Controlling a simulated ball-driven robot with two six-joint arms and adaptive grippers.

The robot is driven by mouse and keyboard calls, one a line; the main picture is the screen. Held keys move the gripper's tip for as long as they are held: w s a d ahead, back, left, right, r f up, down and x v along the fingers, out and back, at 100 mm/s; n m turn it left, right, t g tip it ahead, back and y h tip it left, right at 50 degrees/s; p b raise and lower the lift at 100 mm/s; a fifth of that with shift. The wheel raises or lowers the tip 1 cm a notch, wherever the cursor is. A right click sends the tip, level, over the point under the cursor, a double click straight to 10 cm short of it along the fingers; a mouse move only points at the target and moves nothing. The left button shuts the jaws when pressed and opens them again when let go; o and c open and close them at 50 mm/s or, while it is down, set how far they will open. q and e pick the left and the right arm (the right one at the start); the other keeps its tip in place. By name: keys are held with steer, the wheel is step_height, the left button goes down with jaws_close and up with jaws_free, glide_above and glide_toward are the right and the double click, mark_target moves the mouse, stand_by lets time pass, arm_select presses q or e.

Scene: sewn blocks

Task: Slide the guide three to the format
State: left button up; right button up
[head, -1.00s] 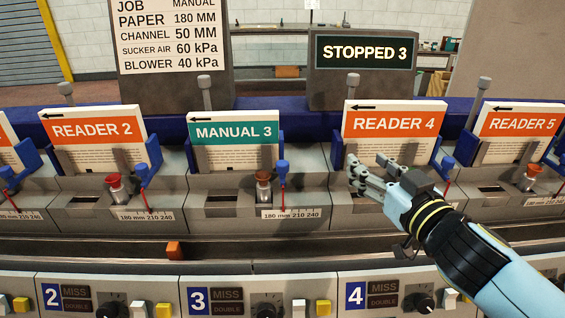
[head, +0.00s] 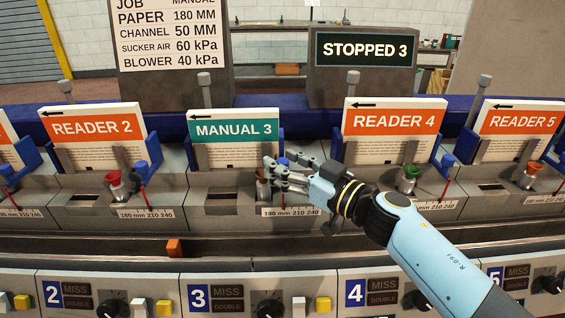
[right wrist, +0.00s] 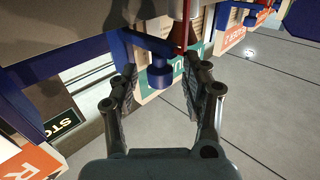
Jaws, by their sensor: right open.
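The station three guide is a blue post (head: 283,163) beside the teal MANUAL 3 stack (head: 235,131). Its scale strip (head: 272,211) reads 180 mm 210 240; its pointer is largely hidden by my gripper. The job board (head: 172,35) gives paper as 180 MM. My right gripper (head: 277,173) is open at the guide. In the right wrist view the blue guide knob (right wrist: 160,76) lies between the two open fingers (right wrist: 162,90), with visible room on both sides. My left gripper is not in view.
A red-brown cup stands left of the fingers, partly hidden. Orange READER 2 (head: 92,130) and READER 4 (head: 394,122) stacks stand either side, with a green cup (head: 409,173) at station four. The sign (head: 365,52) reads STOPPED 3. Switch panels run along the front.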

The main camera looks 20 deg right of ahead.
steer(key=shift+w+a, duration=0.25)
steer(key=shift+w, duration=0.15)
steer(key=shift+c, duration=0.4)
jaws_close()
